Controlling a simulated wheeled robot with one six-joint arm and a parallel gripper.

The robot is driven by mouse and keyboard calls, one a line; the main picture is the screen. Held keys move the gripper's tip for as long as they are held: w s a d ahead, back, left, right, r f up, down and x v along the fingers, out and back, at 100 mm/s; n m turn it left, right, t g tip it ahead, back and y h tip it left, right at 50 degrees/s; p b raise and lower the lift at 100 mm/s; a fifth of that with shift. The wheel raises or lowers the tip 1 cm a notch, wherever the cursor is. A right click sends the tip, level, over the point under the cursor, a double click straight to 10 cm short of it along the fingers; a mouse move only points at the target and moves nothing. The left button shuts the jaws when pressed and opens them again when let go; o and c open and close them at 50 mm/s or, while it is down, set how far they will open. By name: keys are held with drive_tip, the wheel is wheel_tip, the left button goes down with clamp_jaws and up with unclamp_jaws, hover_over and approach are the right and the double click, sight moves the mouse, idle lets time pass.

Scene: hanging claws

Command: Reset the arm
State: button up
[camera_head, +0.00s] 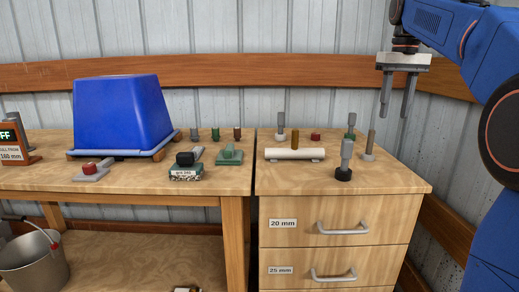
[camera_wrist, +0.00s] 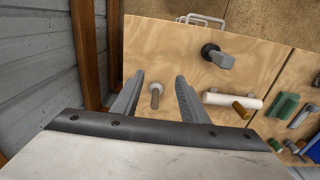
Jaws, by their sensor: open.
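My gripper (camera_head: 395,112) is in the upper right of the head view, on my blue arm, with its fingers pointing down. It is open and empty, raised above the right end of the drawer cabinet top (camera_head: 395,184). In the wrist view the two fingers of my gripper (camera_wrist: 159,82) are spread apart. A brown-topped peg on a pale base (camera_wrist: 156,94) shows between them, lower down on the wooden top. The same brown peg (camera_head: 370,142) stands near the cabinet's back right in the head view. Nothing touches the fingers.
A blue bin (camera_head: 120,112), a green block (camera_head: 230,155) and small items sit on the left bench. A bucket (camera_head: 32,262) is below.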

drive_tip(key=s+a+f+t, duration=0.1)
drive_tip(key=s+a+f, duration=0.2)
drive_tip(key=s+f, duration=0.7)
drive_tip(key=s+a+f+t, duration=0.2)
drive_tip(key=s+a+f, duration=0.1)
drive_tip(key=s+f, duration=0.8)
drive_tip(key=s+a+f+t, duration=0.1)
drive_tip(key=s+a+f, duration=0.2)
drive_tip(key=s+f, duration=0.8)
wheel_tip(320, 180, down, 2)
drive_tip(key=shift+s+f, duration=0.15)
drive_tip(key=shift+f, duration=0.1)
